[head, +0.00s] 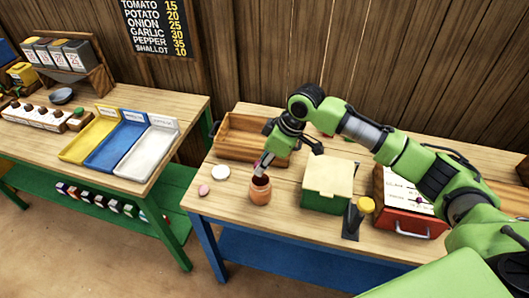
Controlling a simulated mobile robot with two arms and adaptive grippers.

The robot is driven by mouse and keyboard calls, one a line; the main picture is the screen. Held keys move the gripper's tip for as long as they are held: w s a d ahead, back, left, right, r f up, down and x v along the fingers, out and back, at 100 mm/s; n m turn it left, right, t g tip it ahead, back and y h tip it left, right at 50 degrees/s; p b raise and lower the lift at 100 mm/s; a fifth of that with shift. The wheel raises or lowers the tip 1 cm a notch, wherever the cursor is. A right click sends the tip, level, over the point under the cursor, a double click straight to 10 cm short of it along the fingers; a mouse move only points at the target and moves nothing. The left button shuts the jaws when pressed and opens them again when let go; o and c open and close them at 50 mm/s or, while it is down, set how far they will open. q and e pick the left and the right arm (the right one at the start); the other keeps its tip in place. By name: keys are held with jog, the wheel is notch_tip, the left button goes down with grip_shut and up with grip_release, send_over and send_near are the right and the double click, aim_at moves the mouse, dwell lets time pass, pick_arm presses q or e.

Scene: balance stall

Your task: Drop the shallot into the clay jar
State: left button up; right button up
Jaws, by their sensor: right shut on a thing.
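The clay jar (260,196) is a small orange-brown pot with a dark open mouth. It stands upright near the front edge of the right-hand table. My right gripper (262,167) points down right above the jar's mouth. It is shut on a small reddish-pink thing, which I take to be the shallot; the fingers hide most of it. I cannot tell whether its lower end is inside the rim. My left gripper is not in view.
The table (233,196) also bears a wooden crate (225,150) behind the jar, a white disc (220,172), a pink round piece (203,190), a green box with a cream lid (328,178), a yellow-topped stand (365,204) and a red case (405,215).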

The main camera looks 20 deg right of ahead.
jog(key=shift+w+d+f+n, duration=0.15)
jog(key=shift+w+f+n, duration=0.15)
jog(key=shift+w+n, duration=0.15)
jog(key=shift+f+b, duration=0.5)
jog(key=shift+f, duration=0.1)
notch_tip(320, 180, down, 2)
jog(key=shift+f+b, duration=0.1)
jog(key=shift+b, duration=1.1)
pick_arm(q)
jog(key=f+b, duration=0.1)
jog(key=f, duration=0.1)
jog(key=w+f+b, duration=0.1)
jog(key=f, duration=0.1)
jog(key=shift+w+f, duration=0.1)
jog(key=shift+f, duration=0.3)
pick_arm(e)
jog(key=shift+f, duration=0.8)
pick_arm(q)
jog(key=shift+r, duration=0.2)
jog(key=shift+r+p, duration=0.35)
jog(key=shift+p, duration=0.25)
